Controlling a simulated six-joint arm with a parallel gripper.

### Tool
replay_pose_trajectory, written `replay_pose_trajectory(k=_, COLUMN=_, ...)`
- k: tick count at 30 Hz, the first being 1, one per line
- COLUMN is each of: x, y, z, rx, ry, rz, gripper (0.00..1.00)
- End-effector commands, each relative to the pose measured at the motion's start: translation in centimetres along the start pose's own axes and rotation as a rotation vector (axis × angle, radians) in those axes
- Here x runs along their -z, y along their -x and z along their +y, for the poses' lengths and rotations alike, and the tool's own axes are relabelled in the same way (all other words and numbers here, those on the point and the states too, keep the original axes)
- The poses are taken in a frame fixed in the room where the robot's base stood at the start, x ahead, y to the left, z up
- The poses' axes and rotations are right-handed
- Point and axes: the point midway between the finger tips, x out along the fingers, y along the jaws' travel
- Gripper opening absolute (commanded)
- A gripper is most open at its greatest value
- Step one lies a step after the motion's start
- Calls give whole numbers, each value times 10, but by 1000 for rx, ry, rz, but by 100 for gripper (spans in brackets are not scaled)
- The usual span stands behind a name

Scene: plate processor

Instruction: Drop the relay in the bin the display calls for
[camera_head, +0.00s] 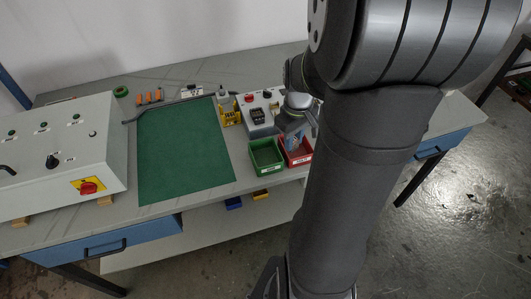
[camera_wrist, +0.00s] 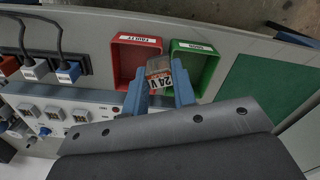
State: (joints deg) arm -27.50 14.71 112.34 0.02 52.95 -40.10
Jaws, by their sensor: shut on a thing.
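My gripper (camera_wrist: 161,80) has blue fingers shut on the relay (camera_wrist: 158,68), a small clear-and-white block with a 24 V label. In the wrist view the relay overlaps the near walls of the red bin (camera_wrist: 124,62) and the green bin (camera_wrist: 211,67), at the gap between them. In the head view my gripper (camera_head: 300,137) appears over the red bin (camera_head: 306,156), right of the green bin (camera_head: 267,169). The relay's height above the bins is hard to judge. A grey unit with a dark display (camera_head: 258,115) stands behind the bins; its text is too small to read.
A green mat (camera_head: 180,150) lies left of the bins. A grey control box (camera_head: 55,150) with a red switch fills the table's left. A yellow holder (camera_head: 229,113) stands beside the display unit. The wrist view shows dark sockets with cables (camera_wrist: 55,67) left of the red bin.

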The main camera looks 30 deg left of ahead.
Motion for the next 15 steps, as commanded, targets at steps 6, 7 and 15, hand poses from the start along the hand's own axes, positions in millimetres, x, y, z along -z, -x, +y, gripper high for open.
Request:
replay_pose_trajectory(k=6, x=45, y=-31, z=-25, rx=3, ry=5, rz=-4, gripper=0)
replay_pose_trajectory(k=7, x=50, y=-34, z=-27, rx=2, ry=5, rz=-3, gripper=0)
replay_pose_trajectory(k=15, x=73, y=-50, z=-38, rx=0, ry=0, rz=0, gripper=0)
